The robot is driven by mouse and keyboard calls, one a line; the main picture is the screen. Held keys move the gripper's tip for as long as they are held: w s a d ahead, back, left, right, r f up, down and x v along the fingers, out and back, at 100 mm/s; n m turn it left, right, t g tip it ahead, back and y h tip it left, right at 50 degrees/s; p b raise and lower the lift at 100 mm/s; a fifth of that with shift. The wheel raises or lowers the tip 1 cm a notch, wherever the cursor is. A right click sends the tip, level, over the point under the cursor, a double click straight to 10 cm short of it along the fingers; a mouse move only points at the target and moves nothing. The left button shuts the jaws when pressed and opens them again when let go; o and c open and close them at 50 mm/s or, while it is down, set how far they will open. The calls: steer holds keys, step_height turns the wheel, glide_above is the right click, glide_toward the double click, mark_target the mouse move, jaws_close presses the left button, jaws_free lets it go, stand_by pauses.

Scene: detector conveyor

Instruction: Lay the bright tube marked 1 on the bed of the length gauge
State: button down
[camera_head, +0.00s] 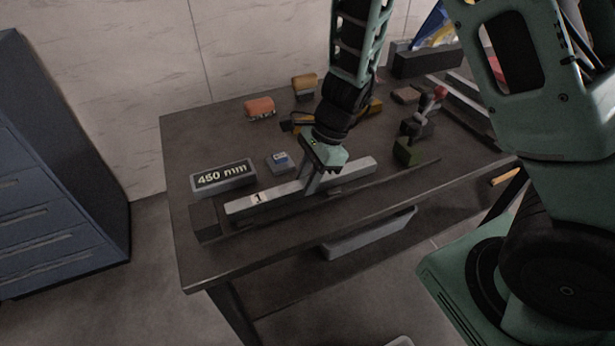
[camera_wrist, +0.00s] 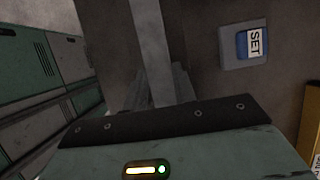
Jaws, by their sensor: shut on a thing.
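The bright square tube marked 1 (camera_head: 255,199) lies lengthwise along the length gauge, just over or on its dark bed (camera_head: 277,216). I cannot tell whether it touches the bed. Its left end is close to the dark end block (camera_head: 206,223). My gripper (camera_head: 313,186) points down and is shut on the tube near its middle. In the wrist view the tube (camera_wrist: 150,45) runs up from between the fingers (camera_wrist: 162,88). The fingers hide part of the tube.
A "450 mm" display (camera_head: 223,178) and a SET button box (camera_head: 280,161) stand just behind the gauge. A green block (camera_head: 408,152) is to the right. Orange (camera_head: 259,108) and tan (camera_head: 305,86) items lie farther back. A grey tray (camera_head: 368,235) hangs below the tabletop.

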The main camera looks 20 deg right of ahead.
steer(key=shift+f, duration=0.15)
steer(key=c, duration=1.1)
jaws_free()
steer(key=p+v, duration=0.2)
steer(key=v, duration=1)
steer(key=s+a+r+n+h, duration=0.1)
steer(key=s+a+r+n, duration=0.1)
steer(key=s+n, duration=0.4)
steer(key=s+a+r+n+h, duration=0.1)
steer(key=s+a+n, duration=0.4)
steer(key=n, duration=0.6)
steer(key=s+a+r+n+h, duration=0.1)
steer(key=s+a+r+n, duration=0.2)
steer(key=s+n, duration=0.5)
steer(key=shift+s+a+r+n+h, duration=0.15)
steer(key=shift+s+a+n+h, duration=0.25)
steer(key=shift+s, duration=0.1)
